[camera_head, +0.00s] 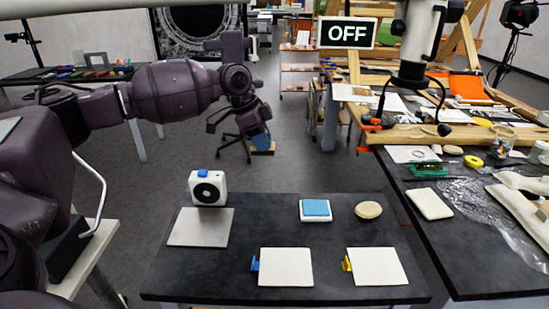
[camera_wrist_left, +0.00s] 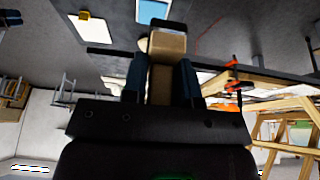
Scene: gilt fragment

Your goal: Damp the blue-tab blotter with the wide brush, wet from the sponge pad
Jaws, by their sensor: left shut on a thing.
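My left gripper (camera_head: 262,143) hangs above and beyond the table's far edge. In the left wrist view its dark blue fingers are shut on a tan block with a dark end (camera_wrist_left: 167,48), which looks like the wide brush. Its bristles cannot be made out. The sponge pad (camera_head: 316,208), blue on a white base, lies mid-table; it also shows in the left wrist view (camera_wrist_left: 152,10). The blue-tab blotter (camera_head: 287,267) is a white square near the front edge, with its blue tab on the left. My gripper is apart from both. My right gripper is out of view.
A yellow-tab blotter (camera_head: 378,267) lies right of the blue-tab one. A beige oval (camera_head: 368,210) lies right of the sponge. A grey plate (camera_head: 200,228) and a white device with a black dial (camera_head: 207,188) are at left. A cluttered bench (camera_head: 465,270) borders the right.

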